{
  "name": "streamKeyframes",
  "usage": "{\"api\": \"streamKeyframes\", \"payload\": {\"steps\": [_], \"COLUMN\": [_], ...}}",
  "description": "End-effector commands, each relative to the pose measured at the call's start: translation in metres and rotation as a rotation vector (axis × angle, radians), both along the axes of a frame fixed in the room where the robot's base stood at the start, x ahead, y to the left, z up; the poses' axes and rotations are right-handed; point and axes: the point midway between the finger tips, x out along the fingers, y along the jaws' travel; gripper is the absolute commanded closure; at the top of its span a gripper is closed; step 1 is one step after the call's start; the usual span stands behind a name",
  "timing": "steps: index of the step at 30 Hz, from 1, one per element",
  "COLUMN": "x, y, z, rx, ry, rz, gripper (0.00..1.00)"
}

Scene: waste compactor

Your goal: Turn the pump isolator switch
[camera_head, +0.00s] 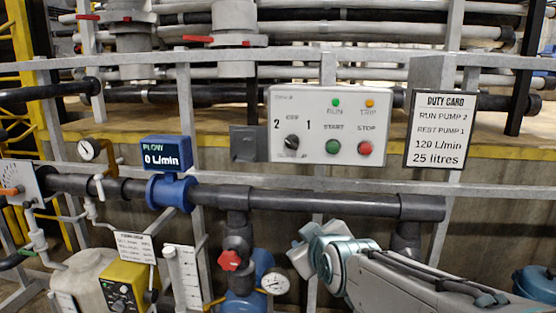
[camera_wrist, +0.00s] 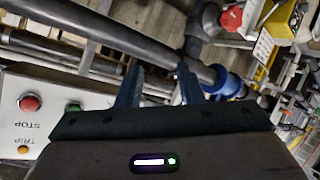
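A white control panel (camera_head: 327,123) hangs on the rail in the head view. On its left is a black rotary knob (camera_head: 291,142) marked 2, OFF and 1; its exact pointing is too small to tell. A dark grey box (camera_head: 248,143) is fixed just left of the panel. I cannot tell which of these is the isolator. My gripper (camera_wrist: 158,67) is open and empty in the wrist view, its two fingers apart, near a dark pipe. In the head view my arm reaches in from the lower right, below the panel. The knob is not visible in the wrist view.
Green START (camera_head: 333,147) and red STOP (camera_head: 365,148) buttons sit right of the knob. A duty card (camera_head: 440,130) hangs at the right. A dark pipe (camera_head: 300,199) runs below the panel. A blue flow meter (camera_head: 168,191) reads 0 L/min. A red valve handle (camera_head: 229,260) is lower down.

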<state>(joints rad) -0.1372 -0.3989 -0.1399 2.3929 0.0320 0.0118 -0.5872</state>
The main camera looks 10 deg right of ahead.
Motion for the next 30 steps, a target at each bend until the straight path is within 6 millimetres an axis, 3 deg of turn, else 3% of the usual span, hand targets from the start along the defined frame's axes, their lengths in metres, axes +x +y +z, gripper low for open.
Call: {"api": "streamKeyframes", "payload": {"steps": [3,6,12,20,30], "x": [0.026,0.04,0.05,0.056,0.103], "y": [-0.002,-0.005,-0.011,-0.009,-0.008], "z": [0.026,0.053,0.094,0.111,0.124], "rx": [-0.113,-0.213,-0.365,-0.417,-0.415], "ry": [-0.209,-0.375,-0.608,-0.685,-0.681], "rz": [0.034,0.039,0.014,0.004,0.006], "gripper": [0.66,0.66,0.66,0.66,0.66]}}
